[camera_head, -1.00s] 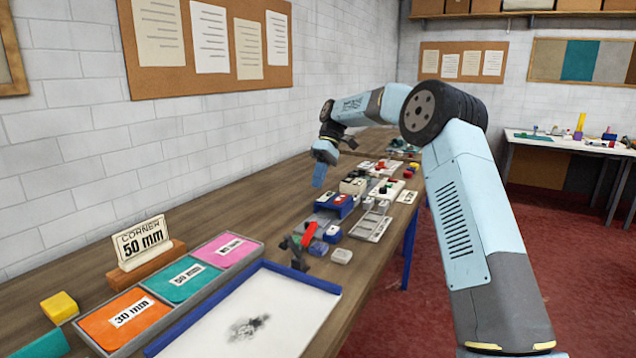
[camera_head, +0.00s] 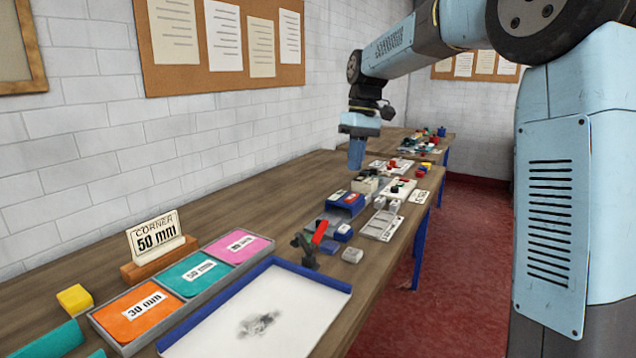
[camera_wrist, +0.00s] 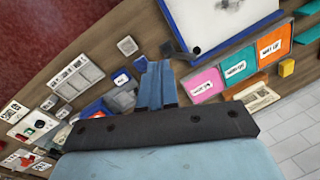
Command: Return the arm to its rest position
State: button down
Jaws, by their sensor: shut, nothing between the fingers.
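My gripper (camera_head: 357,155) hangs from my light-blue arm, pointing down above the long wooden bench in the head view. Its blue fingers are together with nothing between them. In the wrist view the shut fingers (camera_wrist: 156,86) point toward the bench, with small bench items beyond them. My arm reaches from the right side of the head view across its upper part. The gripper is apart from the things on the bench, above the blue box (camera_head: 346,203) and small parts.
A tray of orange, teal and pink cards (camera_head: 190,274), a "CORNER 50 mm" sign (camera_head: 156,236), a blue-edged white board (camera_head: 225,322) and a red-handled tool (camera_head: 319,232) occupy the near bench. Brick wall stands left; red floor (camera_head: 470,240) lies right of the bench.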

jog(key=s+d+r+m+t, duration=0.1)
jog(key=s+d, duration=0.2)
jog(key=s, duration=0.3)
jog(key=s+d+m+t+h, duration=0.1)
jog(key=s+d+m+t, duration=0.15)
jog(key=s, duration=0.35)
jog(key=s+d+r+m+t, duration=0.1)
jog(key=s+d, duration=0.2)
jog(key=s, duration=0.3)
jog(key=s+d+f+m+t, duration=0.1)
jog(key=s+d+f, duration=0.2)
jog(key=s, duration=0.3)
jog(key=s+d+f+m+t, duration=0.1)
jog(key=s+d+f+m, duration=0.1)
jog(key=s, duration=0.5)
jog(key=shift+d+f, duration=0.5)
jog(key=shift+f, duration=0.2)
jog(key=shift+t, duration=0.25)
